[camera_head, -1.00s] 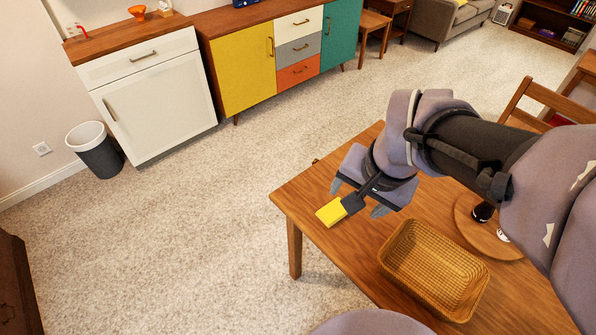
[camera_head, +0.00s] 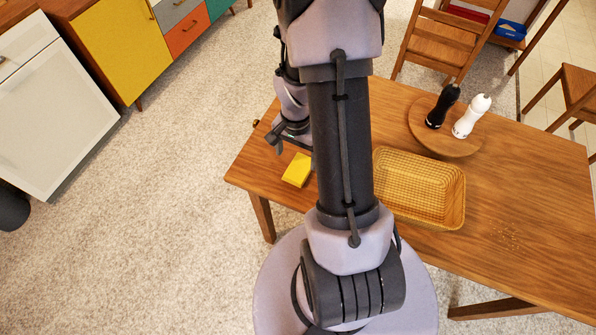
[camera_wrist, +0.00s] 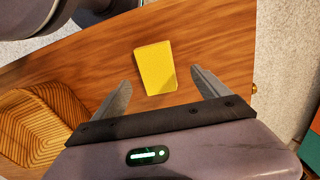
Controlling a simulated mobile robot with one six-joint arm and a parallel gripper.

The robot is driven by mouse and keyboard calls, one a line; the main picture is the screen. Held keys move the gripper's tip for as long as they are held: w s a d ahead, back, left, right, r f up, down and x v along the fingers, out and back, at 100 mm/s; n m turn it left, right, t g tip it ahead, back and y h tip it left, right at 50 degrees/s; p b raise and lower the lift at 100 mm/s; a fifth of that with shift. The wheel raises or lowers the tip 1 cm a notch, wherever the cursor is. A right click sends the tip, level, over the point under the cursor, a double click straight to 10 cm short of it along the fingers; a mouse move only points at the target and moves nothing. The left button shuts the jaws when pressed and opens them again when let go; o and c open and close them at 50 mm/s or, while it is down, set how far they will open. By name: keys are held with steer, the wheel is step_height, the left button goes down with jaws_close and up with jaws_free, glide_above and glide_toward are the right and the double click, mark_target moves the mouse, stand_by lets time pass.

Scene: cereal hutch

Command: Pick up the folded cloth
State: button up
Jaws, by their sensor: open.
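The folded cloth is a yellow rectangle (camera_head: 297,170) lying flat on the wooden table near its left corner. It also shows in the wrist view (camera_wrist: 156,68), ahead of my gripper and between the lines of its two fingers. My gripper (camera_wrist: 162,92) is open and empty, with a finger on each side of the cloth's near end and not touching it as far as I can see. In the head view my gripper (camera_head: 286,142) is just behind the cloth, partly hidden by my arm.
The wooden table (camera_head: 520,200) carries a wicker basket (camera_head: 458,208) right of the cloth. A round board (camera_head: 467,150) holds a black mill (camera_head: 441,106) and a white mill (camera_head: 471,116). A wooden chair (camera_head: 440,45) stands behind. Open carpet lies to the left.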

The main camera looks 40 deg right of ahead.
mark_target(299, 167)
steer(key=f+b, duration=0.1)
steer(key=f, duration=0.1)
steer(key=f+b, duration=0.1)
steer(key=f, duration=0.1)
steer(key=f+b, duration=0.1)
steer(key=f, duration=0.1)
steer(key=shift+s+d, duration=0.2)
steer(key=shift+d, duration=0.1)
steer(key=shift+r, duration=0.1)
steer(key=c, duration=1.4)
